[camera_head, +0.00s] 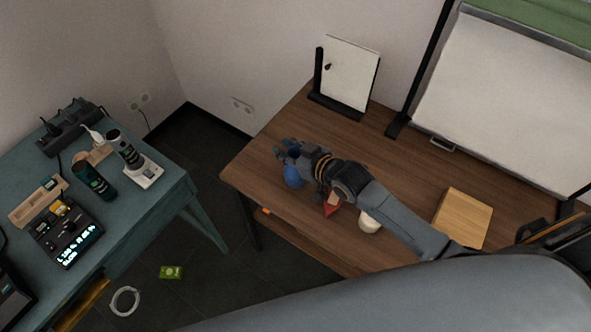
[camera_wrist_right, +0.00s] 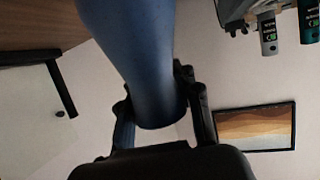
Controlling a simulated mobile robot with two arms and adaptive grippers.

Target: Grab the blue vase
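The blue vase (camera_head: 292,178) is at the left end of the brown table (camera_head: 395,160), partly hidden beneath my right gripper (camera_head: 284,149). In the right wrist view the vase (camera_wrist_right: 140,55) is large and smooth, coming down from the top edge. Its end lies between the two dark fingers of my right gripper (camera_wrist_right: 163,110), one on each side and very close to it. I cannot tell whether the fingers press on it. Whether the vase touches the table is also unclear. My left gripper is not in view.
A red object (camera_head: 332,207), a white rounded object (camera_head: 369,222) and a wooden block (camera_head: 463,216) are near my right arm. A small white panel (camera_head: 349,72) and a large whiteboard (camera_head: 510,90) stand at the back. A teal table (camera_head: 150,205) with devices is at left.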

